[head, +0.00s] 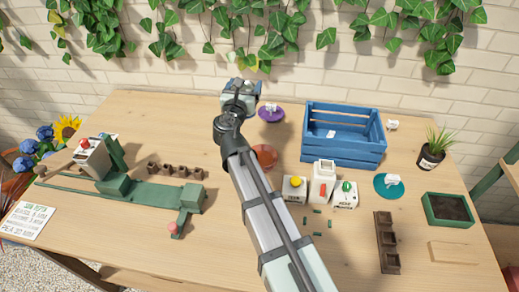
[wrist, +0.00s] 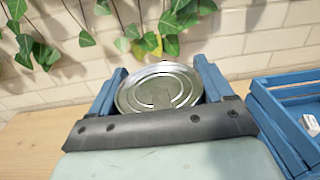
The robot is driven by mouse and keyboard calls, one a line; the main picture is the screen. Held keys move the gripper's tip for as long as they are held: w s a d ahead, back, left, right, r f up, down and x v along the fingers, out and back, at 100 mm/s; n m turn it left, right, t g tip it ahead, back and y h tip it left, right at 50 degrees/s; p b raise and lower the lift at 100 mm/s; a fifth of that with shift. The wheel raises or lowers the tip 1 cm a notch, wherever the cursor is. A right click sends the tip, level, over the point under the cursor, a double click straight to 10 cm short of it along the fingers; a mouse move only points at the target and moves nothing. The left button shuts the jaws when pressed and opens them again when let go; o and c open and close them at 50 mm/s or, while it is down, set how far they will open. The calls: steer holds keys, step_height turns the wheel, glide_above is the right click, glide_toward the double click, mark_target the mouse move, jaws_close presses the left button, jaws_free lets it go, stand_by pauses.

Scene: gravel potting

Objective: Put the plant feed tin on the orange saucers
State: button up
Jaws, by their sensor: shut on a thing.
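My gripper (head: 240,90) is at the back of the table, near the brick wall, left of the purple saucer. In the wrist view its two blue fingers stand either side of a round metal tin (wrist: 158,92) and are shut on it. Only the tin's ridged silver end shows, so I cannot read a label; in the head view my gripper mostly hides it. The orange saucers (head: 265,154) lie on the table nearer than my gripper, just right of my arm, which partly covers them.
A purple saucer (head: 271,115) and a blue crate (head: 345,150) stand right of my gripper. Three pale containers with yellow, red and green tops (head: 323,185) stand in front of the crate. A teal saucer (head: 377,190) is further right. A green fixture (head: 150,200) lies at left.

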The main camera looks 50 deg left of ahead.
steer(key=d+f+m+t+h, duration=0.1)
steer(key=d+m+h, duration=0.1)
steer(key=d, duration=0.8)
steer(key=shift+s+d+f, duration=0.1)
steer(key=shift+f, duration=2.35)
steer(key=shift+s+d+f, duration=0.1)
steer(key=shift+f, duration=2.3)
steer(key=o, duration=1.2)
steer(key=shift+f, duration=0.15)
steer(key=shift+r, duration=0.2)
steer(key=v, duration=1.2)
steer(key=shift+f, duration=0.3)
